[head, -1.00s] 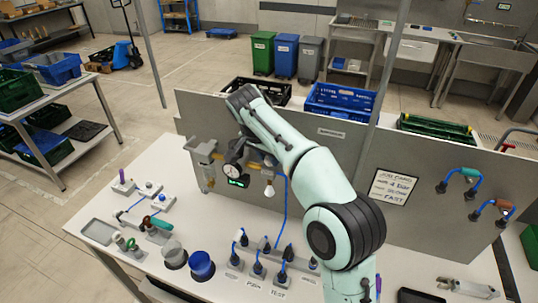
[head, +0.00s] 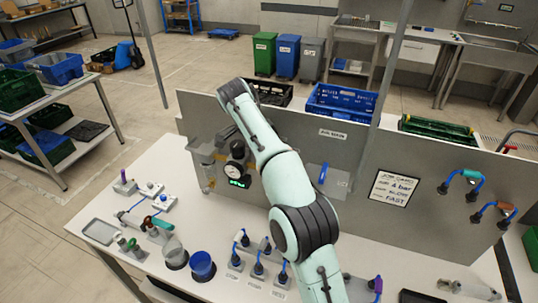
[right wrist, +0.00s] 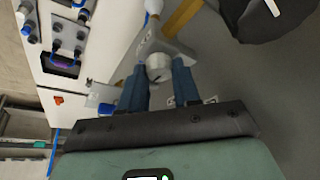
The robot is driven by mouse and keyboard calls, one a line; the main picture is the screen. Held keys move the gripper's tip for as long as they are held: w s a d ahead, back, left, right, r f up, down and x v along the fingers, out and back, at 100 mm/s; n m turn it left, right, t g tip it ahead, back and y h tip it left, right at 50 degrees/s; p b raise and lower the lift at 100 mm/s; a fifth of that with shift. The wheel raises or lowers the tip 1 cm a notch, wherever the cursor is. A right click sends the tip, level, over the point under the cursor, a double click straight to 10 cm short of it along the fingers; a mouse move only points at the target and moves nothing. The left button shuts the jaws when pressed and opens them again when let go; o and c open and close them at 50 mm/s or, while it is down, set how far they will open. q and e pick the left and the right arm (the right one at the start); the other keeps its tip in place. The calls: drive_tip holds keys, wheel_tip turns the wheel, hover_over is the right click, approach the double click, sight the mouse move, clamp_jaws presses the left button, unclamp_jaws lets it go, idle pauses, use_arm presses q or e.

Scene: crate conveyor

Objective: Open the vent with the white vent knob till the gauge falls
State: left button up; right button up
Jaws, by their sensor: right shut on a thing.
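In the right wrist view my right gripper (right wrist: 159,80) is shut on a rounded whitish knob (right wrist: 158,67), which I take as the white vent knob. A finger lies on each side of it. In the head view my right arm covers the knob and the gripper. My left gripper is not in view.
The grey panel (head: 345,160) stands behind the table and carries a job card (head: 394,188) and a blue lever (head: 322,173). Cups, plugs and small fittings stand on the white table (head: 150,240) in front. Crates (head: 340,101) lie behind the panel.

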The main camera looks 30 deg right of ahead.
drive_tip(key=shift+r, duration=0.1)
drive_tip(key=o, duration=1.1)
drive_tip(key=shift+c, duration=0.2)
